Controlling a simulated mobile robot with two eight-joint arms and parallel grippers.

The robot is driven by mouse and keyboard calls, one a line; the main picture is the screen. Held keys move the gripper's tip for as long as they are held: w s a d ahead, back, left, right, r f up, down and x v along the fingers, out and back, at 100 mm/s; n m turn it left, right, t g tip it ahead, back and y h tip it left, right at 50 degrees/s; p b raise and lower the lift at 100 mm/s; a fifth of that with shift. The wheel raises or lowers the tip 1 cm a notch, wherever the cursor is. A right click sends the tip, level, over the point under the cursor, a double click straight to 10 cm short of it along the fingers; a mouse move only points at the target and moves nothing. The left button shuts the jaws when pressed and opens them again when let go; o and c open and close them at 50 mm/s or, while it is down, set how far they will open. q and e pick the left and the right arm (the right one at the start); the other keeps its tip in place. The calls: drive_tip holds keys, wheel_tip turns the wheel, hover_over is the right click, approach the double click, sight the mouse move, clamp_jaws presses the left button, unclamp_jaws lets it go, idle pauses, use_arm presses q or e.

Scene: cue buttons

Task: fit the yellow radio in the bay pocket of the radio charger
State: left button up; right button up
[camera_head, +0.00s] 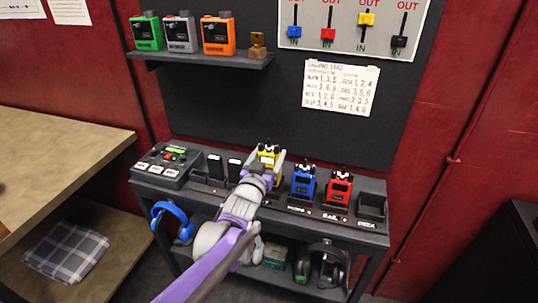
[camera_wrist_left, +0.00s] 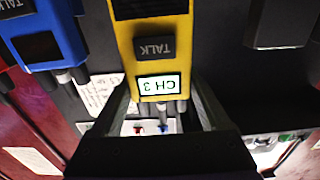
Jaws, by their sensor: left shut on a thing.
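The yellow radio (camera_head: 268,154) is upright over the charger row, just left of the blue radio. My left gripper (camera_head: 263,169) is shut on it. In the left wrist view the yellow radio (camera_wrist_left: 157,60) sits between my two fingers (camera_wrist_left: 162,98), its screen reading CH 3. The radio charger (camera_head: 298,208) is a dark row of pockets along the table's front. My gripper hides the radio's lower end and the pocket there, so I cannot tell whether it is seated. The pocket labels are partly hidden or too small to read surely. My right gripper is not in view.
The blue radio (camera_head: 304,181) and red radio (camera_head: 339,188) stand in pockets to the right, with an open dark tray (camera_head: 371,207) beyond. A button box (camera_head: 167,165) is at the left. The shelf (camera_head: 200,60) holds green, grey and orange radios.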

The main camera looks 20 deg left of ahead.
sight(269, 167)
use_arm(q)
drive_tip(key=shift+f+b, duration=1.6)
drive_tip(key=shift+f, duration=0.7)
drive_tip(key=o, duration=1.4)
drive_tip(key=s+f+g+p, duration=0.2)
drive_tip(key=s+g+p, duration=0.1)
drive_tip(key=s, duration=0.9)
drive_tip(key=s+f+g+p, duration=0.3)
drive_tip(key=s+g, duration=0.2)
drive_tip(key=s, duration=0.6)
drive_tip(key=s+f+g+p, duration=0.2)
drive_tip(key=s+g+p, duration=0.1)
drive_tip(key=s, duration=0.9)
drive_tip(key=shift+s+a+f+g+y, duration=0.15)
drive_tip(key=shift+s+f+g+y, duration=0.2)
drive_tip(key=shift+g, duration=0.45)
